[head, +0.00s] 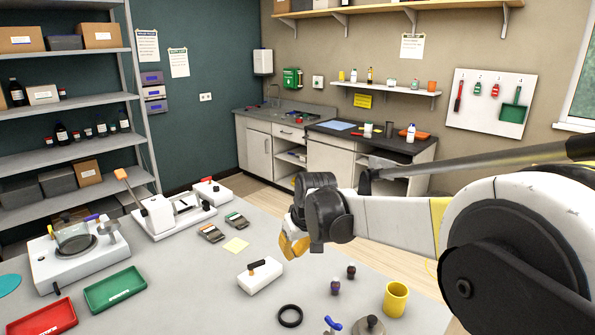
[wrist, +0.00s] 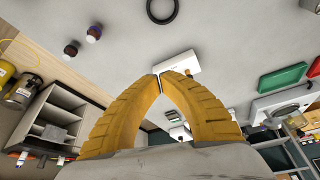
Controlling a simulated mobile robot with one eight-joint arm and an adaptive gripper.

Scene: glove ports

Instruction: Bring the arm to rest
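My gripper (head: 294,243) hangs over the grey table (head: 195,290) near its far right edge, partly hidden behind my wrist in the head view. In the wrist view its two yellow fingers (wrist: 160,76) arch together and their tips meet. Nothing shows between them, so it is shut and empty. My arm comes in from the right and is bent. A white block with a dark handle (head: 260,277) stands on the table apart from the gripper; it also shows just beyond the fingertips in the wrist view (wrist: 180,63).
A black ring (head: 290,316), two small dark bottles (head: 335,286) (head: 351,271) and a yellow mug (head: 396,299) stand on the table. Green (head: 115,290) and red (head: 45,318) trays lie left. A white device (head: 165,214) stands farther back. Shelving (head: 70,137) rises behind.

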